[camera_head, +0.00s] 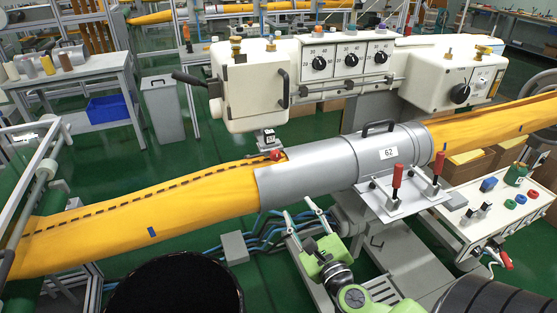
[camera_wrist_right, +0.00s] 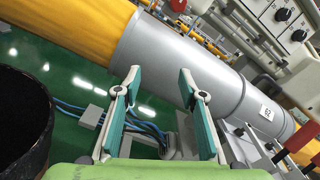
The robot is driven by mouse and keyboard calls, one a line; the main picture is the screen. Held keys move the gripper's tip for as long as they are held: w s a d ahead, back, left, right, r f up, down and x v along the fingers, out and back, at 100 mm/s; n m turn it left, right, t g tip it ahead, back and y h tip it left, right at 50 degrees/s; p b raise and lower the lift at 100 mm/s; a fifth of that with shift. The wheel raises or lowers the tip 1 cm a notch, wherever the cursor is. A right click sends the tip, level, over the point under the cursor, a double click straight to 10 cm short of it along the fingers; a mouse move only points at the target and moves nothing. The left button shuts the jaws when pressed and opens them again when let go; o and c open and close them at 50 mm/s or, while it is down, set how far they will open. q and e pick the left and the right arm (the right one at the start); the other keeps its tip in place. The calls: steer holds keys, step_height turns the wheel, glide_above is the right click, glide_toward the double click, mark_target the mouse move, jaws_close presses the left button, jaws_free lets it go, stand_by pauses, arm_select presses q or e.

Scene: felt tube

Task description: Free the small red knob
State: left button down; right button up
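The small red knob (camera_head: 277,155) is in the head view, under a small black block, at the left rim of the grey metal tube (camera_head: 310,178). It sits by the yellow felt (camera_head: 150,205), which runs into the tube. I cannot tell what holds the knob there. My right gripper (camera_head: 298,207) is open and empty in front of the tube, below the knob and apart from it. The right wrist view shows its two teal fingers (camera_wrist_right: 160,75) spread, with the tube (camera_wrist_right: 165,50) beyond them. My left gripper is not in view.
A white machine (camera_head: 340,65) with dials stands behind the tube. Two red-handled clamps (camera_head: 397,176) stand on a plate in front of the tube. A control box (camera_head: 500,210) with coloured buttons is at the right. Blue hoses (camera_head: 270,235) run below.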

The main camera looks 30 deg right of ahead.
mark_target(277, 158)
step_height(277, 158, up, 9)
steer(key=s+a+m, duration=0.1)
steer(key=a+m, duration=0.1)
steer(key=m, duration=0.5)
steer(key=p+x, duration=0.2)
steer(key=x, duration=1.1)
steer(key=shift+r, duration=0.1)
jaws_close()
